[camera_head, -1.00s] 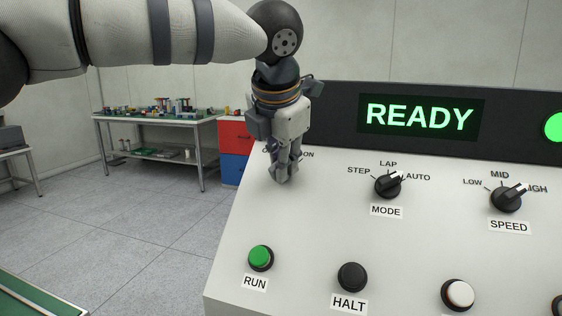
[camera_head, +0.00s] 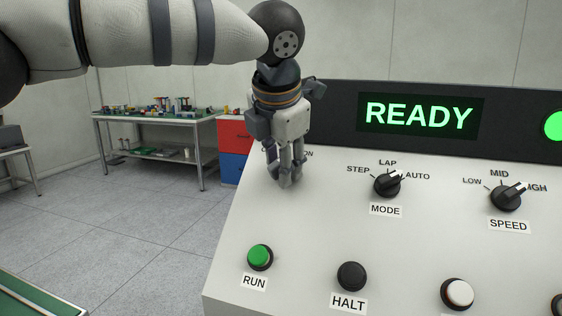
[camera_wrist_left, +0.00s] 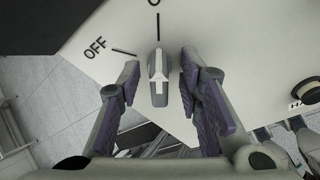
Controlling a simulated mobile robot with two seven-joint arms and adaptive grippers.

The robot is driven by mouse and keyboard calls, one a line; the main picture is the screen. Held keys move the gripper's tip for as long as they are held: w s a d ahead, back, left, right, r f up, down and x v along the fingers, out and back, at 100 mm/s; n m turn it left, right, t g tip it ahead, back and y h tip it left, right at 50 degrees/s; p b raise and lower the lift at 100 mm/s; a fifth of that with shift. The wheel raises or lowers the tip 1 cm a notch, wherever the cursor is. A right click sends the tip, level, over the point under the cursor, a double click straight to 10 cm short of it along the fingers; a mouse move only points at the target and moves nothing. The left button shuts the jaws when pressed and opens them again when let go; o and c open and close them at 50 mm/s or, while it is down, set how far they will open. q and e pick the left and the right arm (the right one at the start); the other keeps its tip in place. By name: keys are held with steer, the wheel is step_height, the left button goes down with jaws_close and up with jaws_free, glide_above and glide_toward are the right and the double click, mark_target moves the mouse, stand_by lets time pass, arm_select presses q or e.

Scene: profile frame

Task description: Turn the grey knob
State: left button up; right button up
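The grey knob (camera_wrist_left: 158,82) shows in the left wrist view on the pale panel (camera_wrist_left: 90,40). It carries a lighter pointer ridge and lies lengthwise in line with the tick at the top, beside a cut-off label starting with O. The OFF tick is to its left. My left gripper (camera_wrist_left: 159,64) is open, one finger on each side of the knob, with a visible gap on both sides. In the head view my left gripper (camera_head: 284,178) points down at the panel's upper left and hides the knob. My right gripper is in neither view.
The MODE knob (camera_head: 386,186) and SPEED knob (camera_head: 505,199) stand to the right. The green RUN button (camera_head: 260,257), black HALT button (camera_head: 351,276) and a white button (camera_head: 458,294) are nearer. The display (camera_head: 419,117) reads READY in green.

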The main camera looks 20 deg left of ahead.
arm_select(q)
steer(key=shift+r, duration=0.1)
steer(key=v, duration=1.1)
steer(key=shift+s+r, duration=0.25)
steer(key=shift+r, duration=0.05)
steer(key=shift+d, duration=0.1)
